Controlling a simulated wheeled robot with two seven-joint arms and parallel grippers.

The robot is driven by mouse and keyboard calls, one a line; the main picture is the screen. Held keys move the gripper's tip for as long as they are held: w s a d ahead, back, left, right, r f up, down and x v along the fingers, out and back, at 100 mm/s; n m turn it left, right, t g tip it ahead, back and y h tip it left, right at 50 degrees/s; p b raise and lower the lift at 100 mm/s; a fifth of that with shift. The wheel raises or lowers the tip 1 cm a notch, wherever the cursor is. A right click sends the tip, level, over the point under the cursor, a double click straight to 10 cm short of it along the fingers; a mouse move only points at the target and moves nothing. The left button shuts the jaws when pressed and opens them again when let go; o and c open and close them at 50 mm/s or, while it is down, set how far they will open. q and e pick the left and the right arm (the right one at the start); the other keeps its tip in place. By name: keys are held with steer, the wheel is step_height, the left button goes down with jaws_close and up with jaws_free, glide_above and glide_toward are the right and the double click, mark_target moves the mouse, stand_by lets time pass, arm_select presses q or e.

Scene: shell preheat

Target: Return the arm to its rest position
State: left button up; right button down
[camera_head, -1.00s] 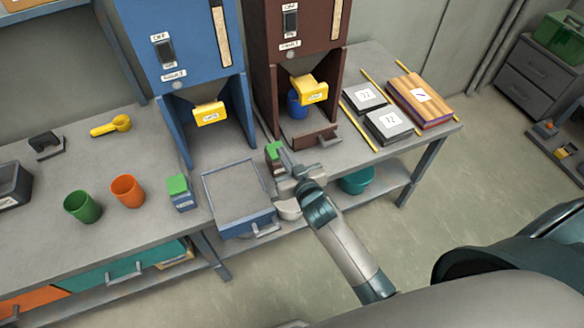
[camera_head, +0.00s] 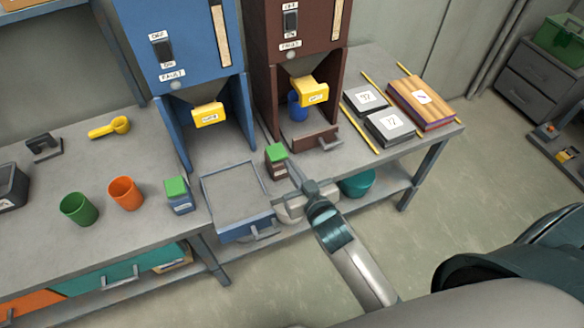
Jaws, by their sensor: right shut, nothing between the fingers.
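My right gripper (camera_head: 296,174) is shut and empty. It is in front of the brown machine, just right of a small dark box with a green top (camera_head: 277,161); I cannot tell whether they touch. My right arm reaches up to it from the bottom of the view. My left gripper is not in view.
The workbench (camera_head: 140,165) holds a blue machine (camera_head: 185,50), a brown machine (camera_head: 260,70) with a blue cup (camera_head: 297,108) under its yellow spout, and a grey-topped drawer (camera_head: 238,187). Green (camera_head: 78,209) and orange (camera_head: 125,193) cups stand left.

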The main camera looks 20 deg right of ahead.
stand_by(0.4)
steer(key=s+f+g+b, duration=0.15)
steer(key=s+f, duration=0.35)
steer(key=f, duration=0.8)
steer(key=s+f+n+g+b, duration=0.1)
steer(key=s+f+g, duration=0.3)
steer(key=f, duration=0.9)
steer(key=s+f+g+b, duration=0.15)
steer(key=s+f, duration=0.45)
steer(key=f, duration=0.7)
steer(key=s+d+f+g+b, duration=0.1)
steer(key=s+d+f+g, duration=0.1)
steer(key=s+f, duration=0.5)
steer(key=s+d+f+g+b, duration=0.1)
steer(key=s+f, duration=0.6)
steer(key=s, duration=0.8)
steer(key=s+d+f+n+g+b, duration=0.1)
steer(key=s+d+f+g, duration=0.2)
steer(key=s+f, duration=0.4)
steer(key=s+g, duration=0.1)
steer(key=s, duration=0.3)
steer(key=shift+s+f+h, duration=0.25)
steer(key=shift+s+h, duration=0.05)
steer(key=shift+s, duration=0.05)
